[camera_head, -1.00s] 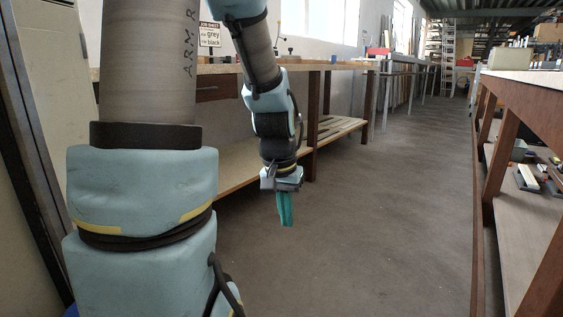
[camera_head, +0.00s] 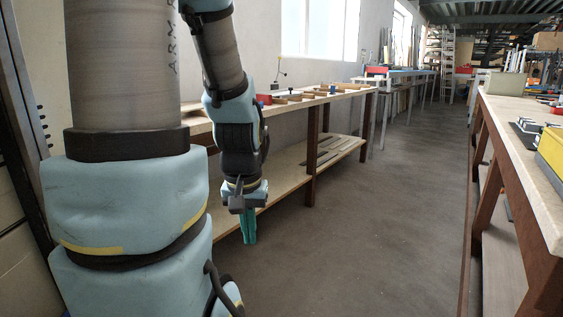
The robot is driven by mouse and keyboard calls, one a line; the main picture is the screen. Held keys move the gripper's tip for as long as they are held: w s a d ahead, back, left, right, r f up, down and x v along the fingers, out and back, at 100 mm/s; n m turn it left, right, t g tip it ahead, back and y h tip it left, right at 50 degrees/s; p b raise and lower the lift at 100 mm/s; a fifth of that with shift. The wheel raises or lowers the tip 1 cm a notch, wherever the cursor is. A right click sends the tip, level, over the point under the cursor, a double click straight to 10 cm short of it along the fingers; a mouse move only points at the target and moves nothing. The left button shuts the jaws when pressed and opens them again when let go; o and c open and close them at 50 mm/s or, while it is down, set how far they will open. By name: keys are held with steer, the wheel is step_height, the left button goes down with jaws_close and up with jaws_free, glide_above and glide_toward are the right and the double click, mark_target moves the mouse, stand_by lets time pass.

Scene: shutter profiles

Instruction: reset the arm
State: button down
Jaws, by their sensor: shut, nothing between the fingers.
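My arm hangs in the left half of the head view, with its upper link large in the foreground and its forearm pointing down. My gripper (camera_head: 249,229) is at the forearm's lower end, with teal fingers pointing down. The fingers are together and nothing shows between them. It hangs in front of the left workbench's lower shelf, above the grey floor.
The left workbench (camera_head: 297,101) runs along the wall, with slats (camera_head: 335,149) on its lower shelf. The right workbench (camera_head: 513,158) carries a yellow box (camera_head: 550,148) and a beige box (camera_head: 505,84). The floor aisle (camera_head: 390,220) between them is clear.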

step_height(320, 180, up, 18)
steer(key=p, duration=1.5)
